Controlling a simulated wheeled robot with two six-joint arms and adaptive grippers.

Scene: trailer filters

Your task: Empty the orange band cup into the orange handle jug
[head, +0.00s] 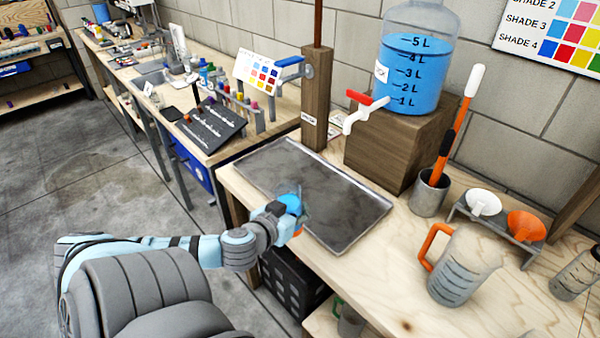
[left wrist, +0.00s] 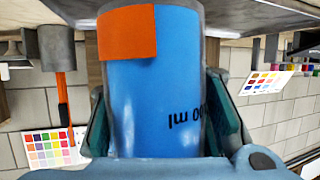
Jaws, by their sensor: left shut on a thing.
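The orange band cup (head: 291,204) is a clear cup holding blue liquid, with an orange band low on its side. My left gripper (head: 287,217) is shut on it above the near-left part of the grey tray. In the left wrist view, which looks upside down, the cup (left wrist: 160,95) fills the middle between the fingers of my left gripper (left wrist: 155,130). The cup looks about upright. The orange handle jug (head: 466,265) stands upright on the table to the right, apart from the cup, its handle facing left. It looks empty. My right gripper is not in view.
The grey tray (head: 330,190) lies on the wooden table. A dispenser of blue liquid (head: 415,70) stands on a wooden block (head: 400,140) behind it. A grey holder (head: 430,195), white funnel (head: 483,202) and orange funnel (head: 526,226) stand behind the jug. Bare table lies between tray and jug.

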